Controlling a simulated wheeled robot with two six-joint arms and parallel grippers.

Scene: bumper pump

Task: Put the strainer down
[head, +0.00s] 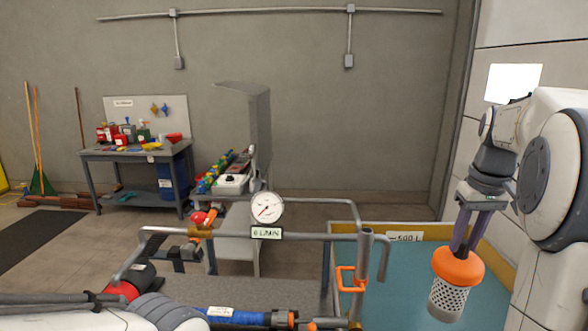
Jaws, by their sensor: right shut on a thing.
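The strainer (448,298) has an orange collar on top and a pale perforated basket below. It hangs upright, tilted slightly, from my right gripper (465,246), whose fingers are shut on its orange top. The strainer is in front of or over a teal tank (405,275) with a yellow rim and a "500 L" label; its exact height above the tank's surface is hard to tell. My left arm shows only in part at the bottom left, and its gripper is not in view.
A pipe frame with a round gauge (266,208), a "6 L/MIN" label and an orange clamp-like fitting (351,279) stands left of the tank. A blue hose (236,316) lies at the bottom. A workbench (131,154) with tools is at the back left.

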